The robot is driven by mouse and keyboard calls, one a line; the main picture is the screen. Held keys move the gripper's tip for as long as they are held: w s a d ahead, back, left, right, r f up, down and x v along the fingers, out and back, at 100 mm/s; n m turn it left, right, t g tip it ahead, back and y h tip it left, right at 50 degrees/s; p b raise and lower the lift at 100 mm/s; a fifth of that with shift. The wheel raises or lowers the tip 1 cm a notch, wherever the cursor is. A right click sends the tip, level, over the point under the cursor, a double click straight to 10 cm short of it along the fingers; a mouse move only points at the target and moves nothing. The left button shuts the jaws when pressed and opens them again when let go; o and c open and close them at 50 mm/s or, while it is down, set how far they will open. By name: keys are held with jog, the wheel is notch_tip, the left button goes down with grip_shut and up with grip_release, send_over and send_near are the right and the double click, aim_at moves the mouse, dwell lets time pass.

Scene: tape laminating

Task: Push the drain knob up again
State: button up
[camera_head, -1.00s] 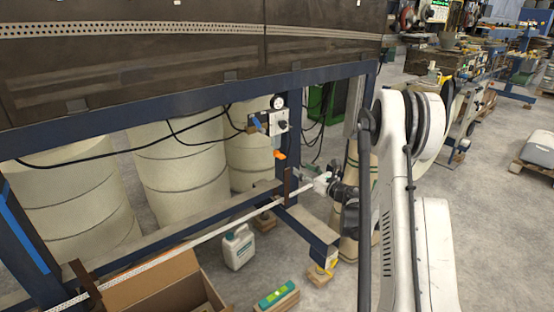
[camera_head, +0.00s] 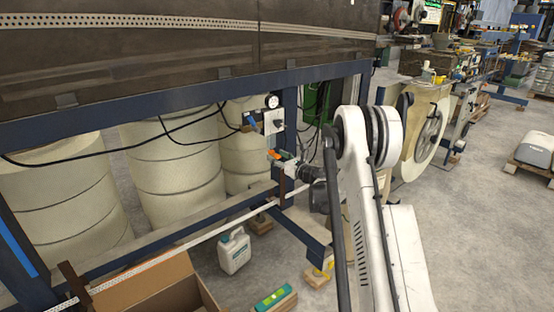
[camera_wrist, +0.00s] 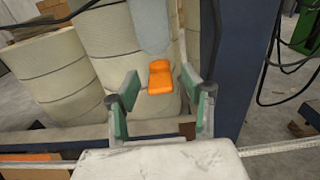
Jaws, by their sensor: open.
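The orange drain knob (camera_head: 274,154) hangs below the pressure regulator (camera_head: 272,121) on the blue frame post. In the wrist view the knob (camera_wrist: 160,77) shows large at the lower end of a pale grey-blue bowl (camera_wrist: 151,26). My gripper (camera_wrist: 159,82) is open, with green pads on both fingers. The knob appears between the two fingertips, with visible gaps at both sides. I cannot tell how far ahead of the fingertips it is. In the head view my gripper (camera_head: 284,164) is close beside the knob, slightly below and right.
The blue post (camera_wrist: 246,70) stands close to the right of my gripper. Black hoses (camera_wrist: 290,65) hang beyond it. Large cream rolls (camera_head: 172,165) stand behind the frame. A white rail (camera_head: 215,230) runs below. A white jug (camera_head: 234,250) and a cardboard box (camera_head: 150,285) are on the floor.

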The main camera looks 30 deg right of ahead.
jog(key=shift+w, duration=0.15)
grip_shut()
dwell(0.4)
jog(key=shift+r+p, duration=0.3)
jog(key=shift+r, duration=0.55)
grip_release()
jog(key=v, duration=1.2)
